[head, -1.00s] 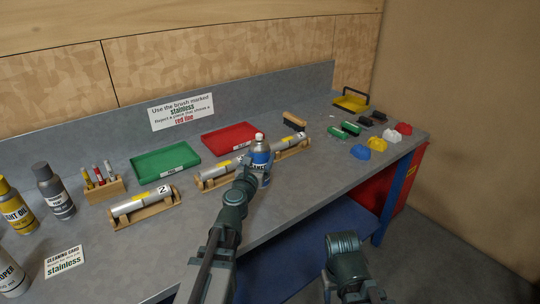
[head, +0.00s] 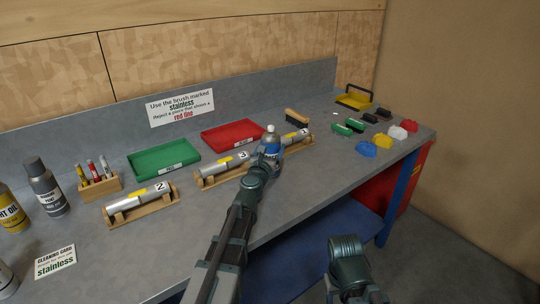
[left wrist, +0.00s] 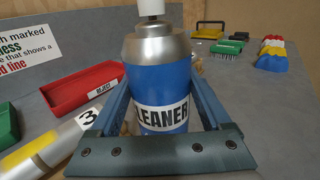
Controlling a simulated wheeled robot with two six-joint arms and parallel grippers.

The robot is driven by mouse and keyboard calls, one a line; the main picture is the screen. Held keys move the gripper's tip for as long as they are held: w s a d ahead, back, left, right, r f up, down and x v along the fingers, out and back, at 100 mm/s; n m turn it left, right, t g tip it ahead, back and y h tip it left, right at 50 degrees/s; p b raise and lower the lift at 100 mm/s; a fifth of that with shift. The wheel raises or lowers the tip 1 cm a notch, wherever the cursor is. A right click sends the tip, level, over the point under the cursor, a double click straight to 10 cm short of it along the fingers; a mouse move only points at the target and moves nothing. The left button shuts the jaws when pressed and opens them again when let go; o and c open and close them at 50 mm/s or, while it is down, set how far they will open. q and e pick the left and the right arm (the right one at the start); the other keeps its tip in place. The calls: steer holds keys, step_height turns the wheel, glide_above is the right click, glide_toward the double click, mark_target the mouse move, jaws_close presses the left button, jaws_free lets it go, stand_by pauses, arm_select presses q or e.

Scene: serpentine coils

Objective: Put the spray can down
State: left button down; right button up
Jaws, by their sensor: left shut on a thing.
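The spray can (head: 271,142), blue and silver with a white cap, is in my left gripper (head: 268,158). In the left wrist view the can (left wrist: 158,85) stands upright between the two blue fingers (left wrist: 165,110), its "CLEANER" label facing the camera. In the head view the can overlaps the wooden racks at the middle of the bench; its base is hidden, so I cannot tell whether it touches anything. Part of my right arm shows at the bottom, but its gripper is out of view.
Numbered metal cylinders lie in wooden racks (head: 140,211) on the grey bench. A green tray (head: 160,171) and red tray (head: 232,147) lie behind. Several brushes and coloured blocks are at the right end. Clear bench lies right of the racks (head: 330,165) and along the front.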

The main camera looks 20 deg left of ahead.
arm_select(q)
steer(key=shift+f, duration=0.15)
steer(key=shift+c, duration=1.4)
jaws_free()
steer(key=shift+f, duration=0.1)
steer(key=shift+o, duration=1.4)
steer(key=shift+r, duration=0.2)
steer(key=shift+r, duration=0.15)
steer(key=s, duration=1.2)
steer(key=shift+d, duration=0.15)
